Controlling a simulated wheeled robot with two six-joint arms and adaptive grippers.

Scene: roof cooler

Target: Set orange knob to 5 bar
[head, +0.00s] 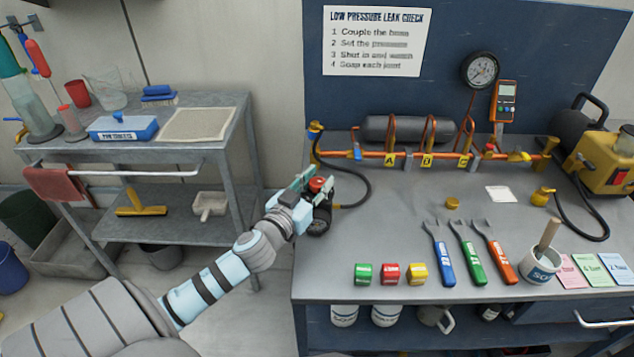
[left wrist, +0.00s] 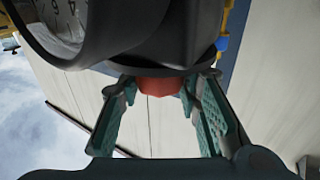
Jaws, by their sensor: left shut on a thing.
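The orange knob (head: 318,184) shows as a small red-orange cap between the fingers of my left gripper (head: 312,186) at the left edge of the bench. In the left wrist view the knob (left wrist: 160,86) sits under a black round body, between the two green fingertips (left wrist: 162,85), which are shut on it. A black gauge (left wrist: 70,30) fills the upper left of that view; only part of its dial shows and its needle cannot be read. In the head view the regulator body (head: 318,220) is partly hidden by my gripper. My right gripper is not in view.
A black hose (head: 366,190) loops close to the gripper. A pipe rig (head: 400,156) with a round gauge (head: 480,70) stands behind. Coloured tape rolls (head: 390,274), wrenches (head: 470,250) and a soap pot (head: 541,266) line the bench front. A grey side table (head: 228,150) stands left.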

